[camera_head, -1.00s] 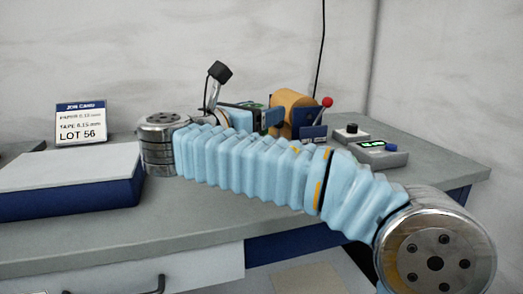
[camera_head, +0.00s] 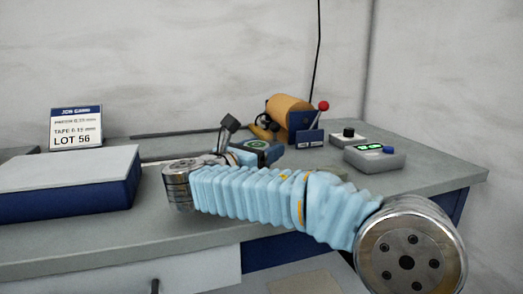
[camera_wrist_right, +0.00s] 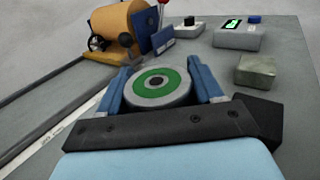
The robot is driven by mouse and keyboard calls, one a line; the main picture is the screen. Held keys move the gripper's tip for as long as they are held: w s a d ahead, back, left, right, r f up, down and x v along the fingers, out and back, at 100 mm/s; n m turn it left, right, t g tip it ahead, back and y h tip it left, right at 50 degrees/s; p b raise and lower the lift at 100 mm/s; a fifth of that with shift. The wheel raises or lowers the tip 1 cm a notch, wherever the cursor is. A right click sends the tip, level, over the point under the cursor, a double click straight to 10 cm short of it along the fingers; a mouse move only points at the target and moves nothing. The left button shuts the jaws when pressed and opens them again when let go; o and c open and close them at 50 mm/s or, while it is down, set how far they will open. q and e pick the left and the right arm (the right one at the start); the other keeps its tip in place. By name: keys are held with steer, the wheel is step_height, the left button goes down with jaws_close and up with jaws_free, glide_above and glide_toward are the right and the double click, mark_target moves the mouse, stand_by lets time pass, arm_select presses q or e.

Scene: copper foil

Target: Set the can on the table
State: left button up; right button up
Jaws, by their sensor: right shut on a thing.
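The can (camera_wrist_right: 157,84) shows in the right wrist view as a round grey end with a green ring and a dark centre. It sits between the two blue fingers of my right gripper (camera_wrist_right: 165,86), which is shut on it. My left gripper is not in view.
An orange roll device (camera_head: 288,112) with a red-knobbed lever (camera_head: 323,106) stands behind the gripper. A control box (camera_head: 375,158) is to the right. A small grey-green block (camera_wrist_right: 255,72) lies near the can. A blue box (camera_head: 65,195) and job card (camera_head: 76,128) are left.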

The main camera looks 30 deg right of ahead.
steer(key=shift+f, duration=0.15)
steer(key=o, duration=1.2)
steer(key=shift+r, duration=0.25)
steer(key=v, duration=1.2)
steer(key=shift+f, duration=0.15)
